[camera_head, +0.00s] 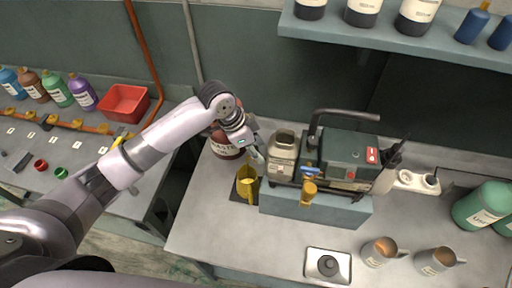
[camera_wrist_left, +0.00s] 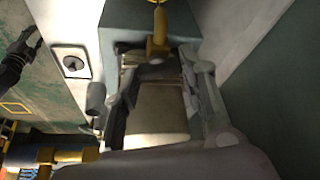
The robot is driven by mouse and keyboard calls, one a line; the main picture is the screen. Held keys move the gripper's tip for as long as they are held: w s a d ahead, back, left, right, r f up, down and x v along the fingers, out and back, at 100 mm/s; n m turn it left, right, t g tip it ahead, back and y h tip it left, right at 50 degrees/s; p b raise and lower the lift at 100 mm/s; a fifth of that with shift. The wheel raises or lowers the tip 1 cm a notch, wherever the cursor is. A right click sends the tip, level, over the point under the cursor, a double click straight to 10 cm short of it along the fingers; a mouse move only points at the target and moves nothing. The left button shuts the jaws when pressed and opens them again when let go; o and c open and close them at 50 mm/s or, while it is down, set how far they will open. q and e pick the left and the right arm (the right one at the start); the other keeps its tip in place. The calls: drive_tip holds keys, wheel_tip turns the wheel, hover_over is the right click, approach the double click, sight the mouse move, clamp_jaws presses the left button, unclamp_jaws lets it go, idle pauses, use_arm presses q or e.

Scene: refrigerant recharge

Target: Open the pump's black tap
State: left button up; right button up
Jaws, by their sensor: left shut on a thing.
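The pump (camera_head: 345,155) is a dark green box with a black carrying handle, standing on a grey-green block on the bench. A cream tank (camera_head: 284,150) is at its left end. A blue tap (camera_head: 311,171) and a yellow fitting (camera_head: 309,190) show on its front. My left gripper (camera_head: 259,157) is at the pump's left end, beside the tank. In the left wrist view, its fingers (camera_wrist_left: 160,68) are shut on a dark piece, which seems to be the black tap (camera_wrist_left: 157,71); the fingers partly hide it. My right gripper is not in view.
A yellow jug (camera_head: 247,184) stands just below my left gripper, and a red-brown bottle (camera_head: 228,147) behind it. A shelf (camera_head: 400,40) overhangs behind.

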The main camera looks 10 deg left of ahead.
use_arm(q)
drive_tip(key=o, duration=1.2)
drive_tip(key=shift+c, duration=0.2)
drive_tip(key=v, duration=1.2)
